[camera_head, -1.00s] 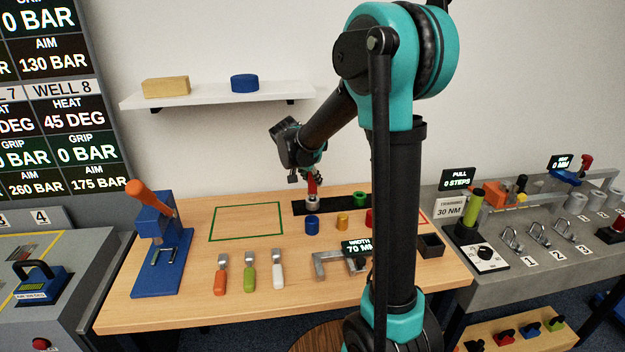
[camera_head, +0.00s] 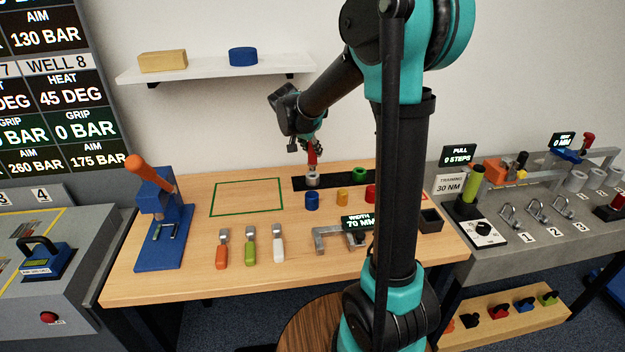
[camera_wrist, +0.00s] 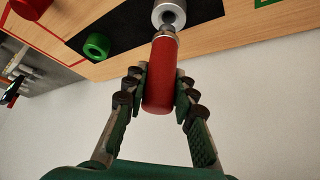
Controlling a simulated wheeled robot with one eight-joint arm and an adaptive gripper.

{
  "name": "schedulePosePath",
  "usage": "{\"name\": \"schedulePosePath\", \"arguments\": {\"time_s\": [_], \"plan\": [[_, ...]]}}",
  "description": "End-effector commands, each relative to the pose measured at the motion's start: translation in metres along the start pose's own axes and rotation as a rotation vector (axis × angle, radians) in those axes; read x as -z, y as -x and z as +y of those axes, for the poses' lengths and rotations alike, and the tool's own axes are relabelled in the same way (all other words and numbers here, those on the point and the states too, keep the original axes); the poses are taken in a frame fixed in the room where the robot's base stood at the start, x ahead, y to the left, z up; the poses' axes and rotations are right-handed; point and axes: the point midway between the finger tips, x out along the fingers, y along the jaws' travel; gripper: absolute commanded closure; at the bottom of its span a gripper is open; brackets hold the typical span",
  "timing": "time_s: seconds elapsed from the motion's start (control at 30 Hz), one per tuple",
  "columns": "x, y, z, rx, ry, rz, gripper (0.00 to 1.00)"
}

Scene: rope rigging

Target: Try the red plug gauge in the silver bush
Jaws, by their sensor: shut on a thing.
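My gripper (camera_wrist: 160,90) is shut on the red plug gauge (camera_wrist: 160,88), with a finger on each side of its red handle. The gauge's narrow silver end points at the silver bush (camera_wrist: 168,8), at the bush's hole. I cannot tell whether the tip is in the hole or just short of it. In the head view, the red gauge (camera_head: 312,155) stands roughly upright directly over the silver bush (camera_head: 312,181), which sits on the left part of a black strip at the back of the wooden table.
A green ring (camera_head: 359,173) sits further right on the black strip (camera_head: 335,182). Blue (camera_head: 312,201), yellow (camera_head: 342,198) and red (camera_head: 370,193) pieces stand in front of it. A green outlined area (camera_head: 246,197) at the left is empty. A shelf (camera_head: 205,70) hangs above.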

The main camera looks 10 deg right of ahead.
Motion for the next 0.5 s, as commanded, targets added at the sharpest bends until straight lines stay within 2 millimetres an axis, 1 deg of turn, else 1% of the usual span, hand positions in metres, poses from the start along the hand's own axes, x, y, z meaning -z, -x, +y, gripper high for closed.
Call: {"name": "schedulePosePath", "arguments": {"time_s": [0.5], "plan": [[0.011, 0.016, 0.0, 0.0, 0.0, 0.0, 1.0]]}}
